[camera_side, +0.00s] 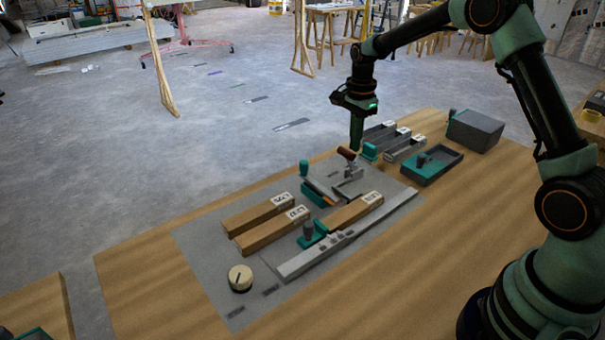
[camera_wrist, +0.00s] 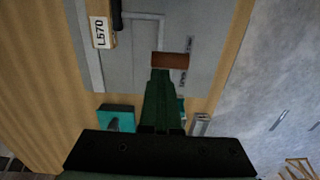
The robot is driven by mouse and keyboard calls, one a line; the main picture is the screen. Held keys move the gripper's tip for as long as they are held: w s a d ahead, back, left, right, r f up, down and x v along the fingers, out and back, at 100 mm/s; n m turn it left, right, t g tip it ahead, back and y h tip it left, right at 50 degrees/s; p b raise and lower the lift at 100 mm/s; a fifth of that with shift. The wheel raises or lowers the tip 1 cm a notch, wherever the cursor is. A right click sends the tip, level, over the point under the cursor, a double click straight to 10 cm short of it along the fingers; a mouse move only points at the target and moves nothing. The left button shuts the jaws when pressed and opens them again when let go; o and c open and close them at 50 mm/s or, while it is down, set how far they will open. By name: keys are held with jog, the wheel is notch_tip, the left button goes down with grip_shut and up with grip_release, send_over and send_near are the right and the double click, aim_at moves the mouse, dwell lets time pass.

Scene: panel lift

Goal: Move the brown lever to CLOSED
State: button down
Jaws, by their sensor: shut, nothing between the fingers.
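The brown lever (camera_side: 347,153) stands at the far end of the grey panel (camera_side: 205,262), its brown grip raised above a grey metal bracket. In the wrist view the brown grip (camera_wrist: 171,59) lies crosswise just beyond my fingertips. My gripper (camera_side: 356,148) is shut and empty, pointing down right beside the grip. In the wrist view my green fingers (camera_wrist: 160,74) reach up to the grip's near edge. I cannot tell whether they touch it.
A teal-handled part (camera_side: 304,169) stands just left of the lever. Wooden blocks with white labels (camera_side: 258,213), a grey rail (camera_side: 330,250) and a round knob (camera_side: 240,278) lie nearer. Grey trays (camera_side: 405,148) and a dark box (camera_side: 474,131) sit behind to the right.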

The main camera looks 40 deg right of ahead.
jog(key=s+a+r+n+t, duration=0.1)
jog(key=s+a+r+n, duration=0.1)
jog(key=a+r, duration=0.3)
jog(key=s+a+r+n, duration=0.2)
jog(key=r, duration=0.5)
jog(key=s+a+r+n+t, duration=0.1)
jog(key=s+a+n+t, duration=0.1)
jog(key=s+n, duration=0.5)
jog(key=s+a+r+n+t, duration=0.1)
jog(key=s+n+t, duration=0.1)
jog(key=s+n, duration=0.5)
jog(key=shift+s+a+r+t, duration=0.3)
jog(key=shift+s+a, duration=0.05)
jog(key=shift+s, duration=0.8)
